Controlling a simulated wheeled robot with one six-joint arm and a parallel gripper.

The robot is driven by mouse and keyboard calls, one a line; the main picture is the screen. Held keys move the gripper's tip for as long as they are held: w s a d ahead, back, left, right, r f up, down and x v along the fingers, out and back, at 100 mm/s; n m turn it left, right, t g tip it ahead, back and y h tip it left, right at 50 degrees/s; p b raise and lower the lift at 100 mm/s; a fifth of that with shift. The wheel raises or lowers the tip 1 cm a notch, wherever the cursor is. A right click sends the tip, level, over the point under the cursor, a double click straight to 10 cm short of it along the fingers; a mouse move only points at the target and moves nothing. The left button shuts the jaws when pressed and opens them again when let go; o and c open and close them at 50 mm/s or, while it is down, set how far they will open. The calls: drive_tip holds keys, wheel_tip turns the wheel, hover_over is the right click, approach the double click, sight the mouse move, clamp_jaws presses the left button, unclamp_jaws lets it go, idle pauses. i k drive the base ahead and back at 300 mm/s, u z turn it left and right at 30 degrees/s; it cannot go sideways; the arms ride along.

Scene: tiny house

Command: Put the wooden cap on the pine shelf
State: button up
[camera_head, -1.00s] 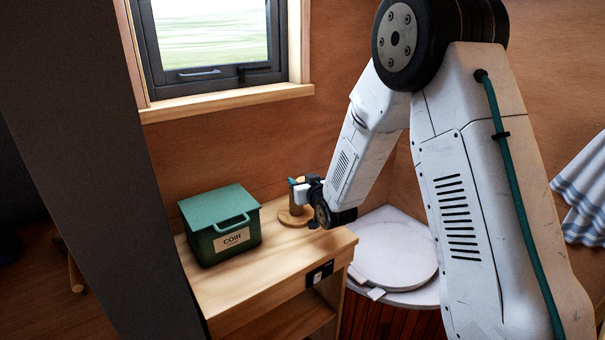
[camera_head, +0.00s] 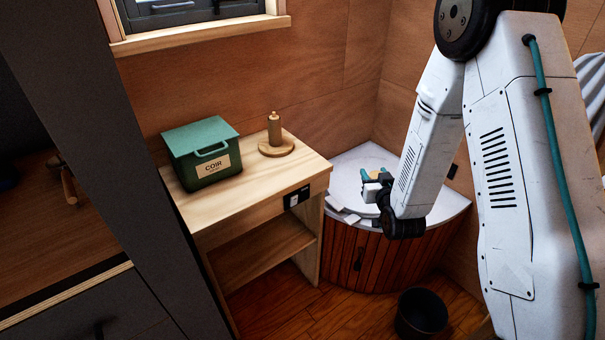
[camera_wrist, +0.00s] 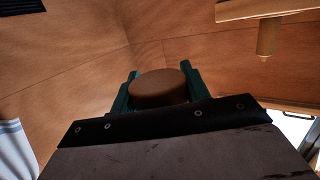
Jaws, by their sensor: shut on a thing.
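The wooden cap (camera_wrist: 158,88) is a round brown piece held between the green fingers of my gripper (camera_wrist: 157,92) in the wrist view. In the head view my gripper (camera_head: 378,176) is over the white-topped corner cabinet, right of the pine shelf; the cap is hard to make out there. The pine shelf (camera_head: 228,205) is a pale wooden unit with a top board and an open lower board (camera_head: 262,252). A wooden peg on a round base (camera_head: 275,138) stands upright on its top, apart from my gripper.
A green COIR box (camera_head: 203,150) stands on the left of the shelf top; bare wood lies in front of the peg. The lower board looks empty. The white cabinet top (camera_head: 350,165) is beneath my gripper. A black bucket (camera_head: 420,313) stands on the floor.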

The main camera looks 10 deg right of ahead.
sight(274, 184)
drive_tip(key=z, duration=0.8)
drive_tip(key=k, duration=1.3)
drive_tip(key=u, duration=0.6)
drive_tip(key=i, duration=1.3)
drive_tip(key=u, duration=0.1)
